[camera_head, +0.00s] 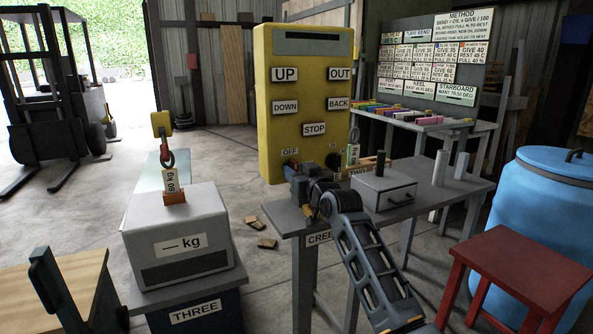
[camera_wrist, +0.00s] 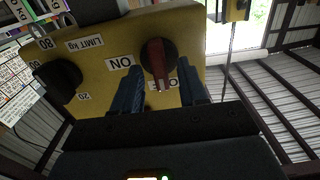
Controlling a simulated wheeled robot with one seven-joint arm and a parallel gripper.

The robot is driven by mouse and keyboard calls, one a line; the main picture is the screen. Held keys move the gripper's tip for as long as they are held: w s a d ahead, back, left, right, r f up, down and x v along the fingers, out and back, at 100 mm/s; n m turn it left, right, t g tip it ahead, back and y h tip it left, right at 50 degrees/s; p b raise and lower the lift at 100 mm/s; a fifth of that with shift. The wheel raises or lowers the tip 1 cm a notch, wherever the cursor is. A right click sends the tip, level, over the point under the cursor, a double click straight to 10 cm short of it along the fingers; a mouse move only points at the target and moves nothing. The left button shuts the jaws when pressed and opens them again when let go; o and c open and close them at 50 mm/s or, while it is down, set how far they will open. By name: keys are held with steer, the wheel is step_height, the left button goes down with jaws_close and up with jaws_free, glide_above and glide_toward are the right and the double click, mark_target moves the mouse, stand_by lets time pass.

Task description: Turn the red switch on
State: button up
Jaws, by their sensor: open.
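The red switch (camera_wrist: 158,58) is a round dark red knob with a raised bar, on a yellow box (camera_wrist: 98,62) in the wrist view. Its bar points down in the picture, partly over a label that I cannot read in full. An ON label (camera_wrist: 121,62) shows upside down to its left. My gripper (camera_wrist: 161,70) is open. One finger is on each side of the switch's bar; I cannot tell whether they touch it. In the head view my gripper (camera_head: 291,171) is at the foot of the yellow panel (camera_head: 310,75), below an OFF label (camera_head: 290,152), and mostly hides the switch.
A black knob (camera_wrist: 58,80) sits beside the switch under a LIMIT kg label. A grey table (camera_head: 440,187) with a drawer box (camera_head: 383,190) stands by my arm. A kg scale (camera_head: 180,235) is at left, a red stool (camera_head: 520,268) and blue barrel (camera_head: 550,220) at right.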

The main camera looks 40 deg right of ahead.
steer(key=shift+w+d, duration=0.1)
steer(key=shift+w, duration=0.3)
jaws_close()
